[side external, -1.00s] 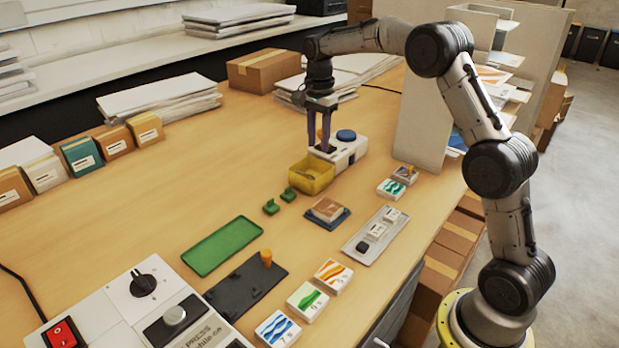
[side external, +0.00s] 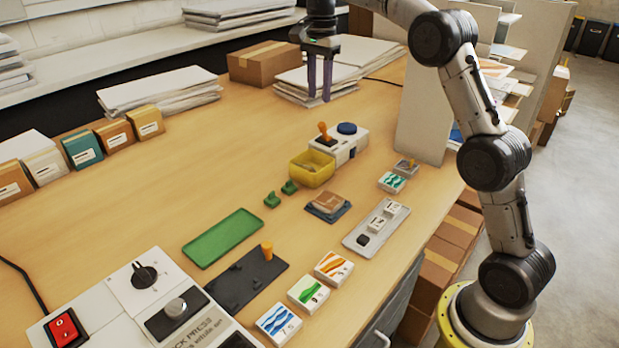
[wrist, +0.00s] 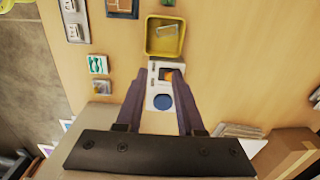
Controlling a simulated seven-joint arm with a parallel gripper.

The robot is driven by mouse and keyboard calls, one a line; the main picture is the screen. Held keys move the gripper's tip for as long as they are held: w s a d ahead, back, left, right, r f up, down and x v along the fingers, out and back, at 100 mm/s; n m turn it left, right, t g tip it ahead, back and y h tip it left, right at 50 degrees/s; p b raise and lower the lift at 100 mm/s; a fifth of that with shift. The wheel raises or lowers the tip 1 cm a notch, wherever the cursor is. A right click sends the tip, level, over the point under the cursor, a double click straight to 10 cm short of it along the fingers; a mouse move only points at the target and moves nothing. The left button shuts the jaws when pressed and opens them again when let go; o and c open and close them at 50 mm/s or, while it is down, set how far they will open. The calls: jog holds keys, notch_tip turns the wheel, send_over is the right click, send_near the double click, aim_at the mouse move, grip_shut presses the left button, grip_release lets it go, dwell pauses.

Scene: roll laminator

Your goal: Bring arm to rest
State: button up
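My gripper (side external: 319,80) is raised above the back of the table, pointing down, with its two dark fingers apart and nothing between them. In the wrist view the fingers (wrist: 163,85) are spread over a white control box (wrist: 152,90). The box (side external: 343,146) stands below on the table, clear of the fingers, with an orange lever (side external: 324,131) and a blue round button (side external: 347,128) on top. A yellow bin (side external: 312,170) stands directly in front of the box with a small item inside.
Paper stacks (side external: 160,93) and a cardboard box (side external: 264,64) lie at the back. A pale upright panel (side external: 424,120) stands at the right. A green tray (side external: 222,238), several picture tiles and a press with a red switch (side external: 62,328) occupy the front. The middle left table is clear.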

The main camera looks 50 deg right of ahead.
jog(key=s+a+r+n+t, duration=0.1)
jog(key=s+a+r+t, duration=0.1)
jog(key=s+a+r, duration=0.5)
jog(key=s+a+r+n+t, duration=0.1)
jog(key=s+a+r+n, duration=0.1)
jog(key=s, duration=0.4)
jog(key=s+a+r+n, duration=0.1)
jog(key=s+r+n, duration=0.1)
jog(key=s, duration=0.4)
jog(key=s+a+f+n+t, duration=0.2)
jog(key=s+f+n, duration=1.1)
jog(key=f, duration=0.3)
jog(key=shift+s+a+f+t, duration=0.15)
jog(key=shift+s+a+t, duration=0.2)
jog(key=shift+s, duration=0.25)
